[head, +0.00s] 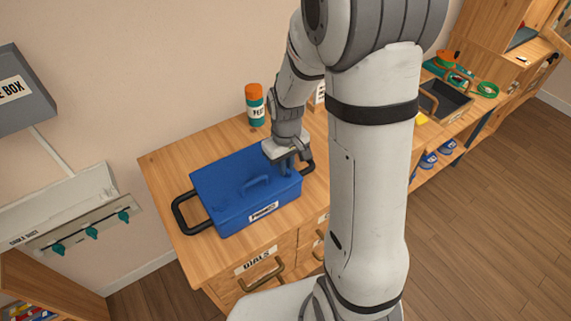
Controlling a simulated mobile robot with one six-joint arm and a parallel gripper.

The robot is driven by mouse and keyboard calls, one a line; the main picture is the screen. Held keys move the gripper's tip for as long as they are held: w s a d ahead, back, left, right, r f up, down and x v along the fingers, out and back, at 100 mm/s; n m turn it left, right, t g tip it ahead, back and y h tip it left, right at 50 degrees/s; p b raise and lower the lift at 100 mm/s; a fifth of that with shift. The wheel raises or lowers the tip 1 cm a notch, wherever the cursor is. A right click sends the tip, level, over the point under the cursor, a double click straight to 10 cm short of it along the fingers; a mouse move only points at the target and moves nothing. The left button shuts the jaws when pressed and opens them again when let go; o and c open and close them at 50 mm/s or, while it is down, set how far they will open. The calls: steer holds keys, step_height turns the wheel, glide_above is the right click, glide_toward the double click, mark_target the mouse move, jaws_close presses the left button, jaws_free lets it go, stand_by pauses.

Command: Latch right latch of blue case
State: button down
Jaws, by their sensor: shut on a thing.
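My gripper (287,166) points down over the right end of the case. It is shut on a small blue upright piece there, which looks like the right latch (287,170). The fingers hide most of this piece, so its exact angle cannot be told. Another dark handle (309,165) shows at the right end, partly behind my gripper.
A teal bottle with an orange cap (255,104) stands behind the case. A drawer labelled DIALS (259,270) is below. A wall rack with teal knobs (91,232) is at left. My arm covers the right middle; a dark tray (443,100) sits beyond it.

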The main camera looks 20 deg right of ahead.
steer(key=shift+m, duration=0.3)
steer(key=m+b, duration=0.1)
steer(key=m, duration=0.3)
steer(key=shift+b, duration=0.3)
steer(key=m+b, duration=0.1)
steer(key=m, duration=0.3)
steer(key=shift+m, duration=0.4)
steer(key=m+b, duration=0.1)
steer(key=m, duration=0.3)
steer(key=shift+m, duration=0.3)
steer(key=shift+m+b, duration=0.3)
steer(key=shift+m, duration=1.7)
steer(key=c, duration=1.5)
jaws_free()
